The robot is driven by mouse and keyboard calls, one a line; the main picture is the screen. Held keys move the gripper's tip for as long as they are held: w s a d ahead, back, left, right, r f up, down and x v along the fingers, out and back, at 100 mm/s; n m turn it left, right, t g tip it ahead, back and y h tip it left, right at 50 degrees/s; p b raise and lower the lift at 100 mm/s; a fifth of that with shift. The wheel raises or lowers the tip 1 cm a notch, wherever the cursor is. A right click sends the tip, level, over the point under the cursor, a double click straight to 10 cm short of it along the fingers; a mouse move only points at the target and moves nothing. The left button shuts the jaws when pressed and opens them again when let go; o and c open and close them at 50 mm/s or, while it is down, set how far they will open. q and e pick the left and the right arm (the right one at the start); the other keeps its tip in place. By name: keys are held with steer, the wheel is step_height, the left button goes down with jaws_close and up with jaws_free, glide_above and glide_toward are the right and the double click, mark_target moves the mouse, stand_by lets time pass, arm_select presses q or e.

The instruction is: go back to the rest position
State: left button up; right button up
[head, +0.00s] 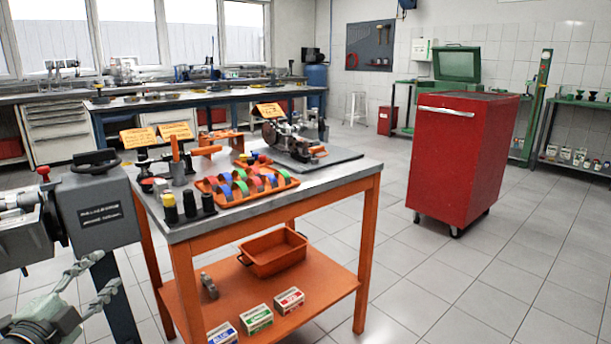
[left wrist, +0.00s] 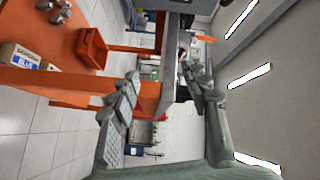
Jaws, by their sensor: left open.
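My left gripper (head: 104,274) is at the lower left of the head view, beside the left end of an orange workbench (head: 262,215). Its two fingers are apart with nothing between them. In the left wrist view the open fingers (left wrist: 160,80) frame the bench's edge in the background, and the picture is turned on its side. My right gripper shows in neither view.
A grey machine with a black handwheel (head: 96,162) stands close behind my left gripper. The bench carries an orange tray (head: 246,185) and an engine (head: 290,140); an orange bin (head: 273,252) is on its lower shelf. Floor is clear before a red cabinet (head: 459,160).

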arm_select(q)
steer(key=s+a+f+n+g+y, duration=0.1)
steer(key=s+f+n+g+y, duration=0.15)
steer(key=f, duration=0.45)
steer(key=s+f+n+g+y, duration=0.1)
steer(key=s+f+n+y, duration=0.1)
steer(key=f+n, duration=0.3)
steer(key=s+d+f+n+g, duration=0.1)
steer(key=s+d+f+g, duration=0.2)
steer(key=s+f, duration=0.4)
steer(key=s+d+f+n+g+h, duration=0.1)
steer(key=s+d+f+n+g, duration=0.1)
steer(key=s+d+f+g, duration=0.2)
steer(key=s+d+f+n+g+h, duration=0.1)
steer(key=s+d+f+n+g, duration=0.1)
steer(key=s+d+f, duration=0.3)
steer(key=s+f+g, duration=0.1)
steer(key=s+f, duration=0.3)
steer(key=f, duration=0.2)
steer(key=shift+s+d, duration=0.35)
steer(key=shift+s, duration=0.05)
steer(key=shift+n+g, duration=0.25)
